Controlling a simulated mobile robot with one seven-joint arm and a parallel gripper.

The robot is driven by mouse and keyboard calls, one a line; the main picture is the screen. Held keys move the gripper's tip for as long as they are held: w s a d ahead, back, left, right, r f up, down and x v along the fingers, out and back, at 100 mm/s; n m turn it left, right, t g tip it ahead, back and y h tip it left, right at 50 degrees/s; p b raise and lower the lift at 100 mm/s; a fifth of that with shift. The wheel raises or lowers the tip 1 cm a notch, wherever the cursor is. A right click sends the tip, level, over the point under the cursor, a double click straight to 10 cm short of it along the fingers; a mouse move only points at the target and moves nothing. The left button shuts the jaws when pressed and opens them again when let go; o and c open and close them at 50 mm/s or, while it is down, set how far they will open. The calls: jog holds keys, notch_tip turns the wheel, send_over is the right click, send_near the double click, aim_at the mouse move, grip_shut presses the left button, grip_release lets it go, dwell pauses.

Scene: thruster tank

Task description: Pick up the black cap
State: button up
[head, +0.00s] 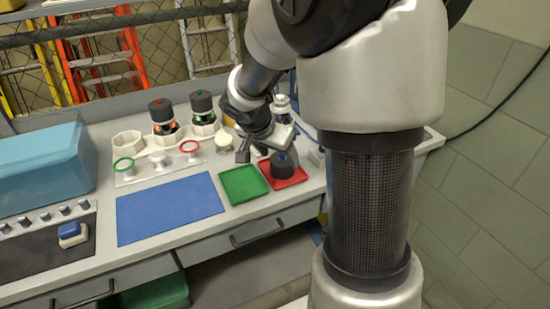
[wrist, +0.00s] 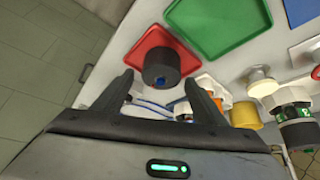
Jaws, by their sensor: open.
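A black cap (head: 284,163) with a blue dot on top sits on the red tray (head: 299,181). In the wrist view the black cap (wrist: 161,68) shows beyond my fingertips, roughly centred between them, near the edge of the red tray (wrist: 137,48). My gripper (head: 257,150) is open and empty, up and left of the cap in the head view. In the wrist view its two fingers (wrist: 158,84) stand apart, with a clear gap to the cap. Two jars, one with a red-dotted black lid (head: 160,109) and one with a green-dotted black lid (head: 201,101), stand further back.
A green tray (head: 243,184) lies left of the red one, and a blue mat (head: 170,208) further left. A rack with green and red rings (head: 158,163) stands behind the mat. A yellow cylinder (wrist: 245,114) and a white holder stand near my gripper. A blue box (head: 40,163) is far left.

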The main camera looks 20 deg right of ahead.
aim_at(281, 158)
jog(key=shift+w+x, duration=0.15)
jog(key=shift+x, duration=1.2)
jog(key=shift+w+x, duration=0.1)
jog(key=shift+x, duration=1.2)
jog(key=shift+d+r, duration=0.15)
jog(key=shift+r, duration=0.05)
jog(key=c, duration=0.8)
